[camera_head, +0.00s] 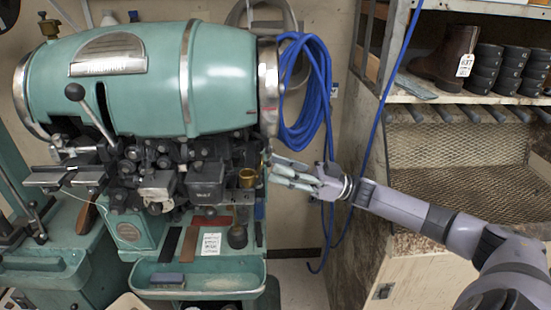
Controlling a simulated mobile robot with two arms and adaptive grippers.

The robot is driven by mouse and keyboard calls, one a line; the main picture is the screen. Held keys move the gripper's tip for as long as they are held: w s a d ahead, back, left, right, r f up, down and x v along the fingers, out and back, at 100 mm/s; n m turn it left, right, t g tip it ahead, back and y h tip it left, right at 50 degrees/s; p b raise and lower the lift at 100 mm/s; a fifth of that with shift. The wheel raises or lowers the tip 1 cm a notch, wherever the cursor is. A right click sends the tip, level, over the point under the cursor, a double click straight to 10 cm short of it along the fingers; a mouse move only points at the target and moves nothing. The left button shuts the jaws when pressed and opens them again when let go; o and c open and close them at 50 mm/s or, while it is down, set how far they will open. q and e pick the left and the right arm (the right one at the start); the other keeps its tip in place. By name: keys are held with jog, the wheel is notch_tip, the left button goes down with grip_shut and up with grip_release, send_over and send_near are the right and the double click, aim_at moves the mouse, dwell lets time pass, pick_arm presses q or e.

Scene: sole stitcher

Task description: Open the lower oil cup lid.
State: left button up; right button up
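A green sole stitcher (150,85) fills the left half of the head view. A small brass cup (248,178) sits low on the right side of its dark mechanism; it looks like the lower oil cup. Its lid is too small to make out as open or closed. Another brass cup (49,27) stands at the machine's upper left. My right gripper (269,169) is just right of the lower cup, reaching in from the right. Its fingers are apart with nothing visible between them. I cannot tell whether a fingertip touches the cup. My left gripper is not in view.
Blue cable (312,100) hangs behind my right gripper. A shelf unit (400,165) with a brown boot (446,58) and dark stacked pieces stands at the right. Below the cup is a green tray (240,283) with a dark block (167,280).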

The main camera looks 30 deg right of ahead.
jog(key=shift+x, duration=0.9)
grip_shut()
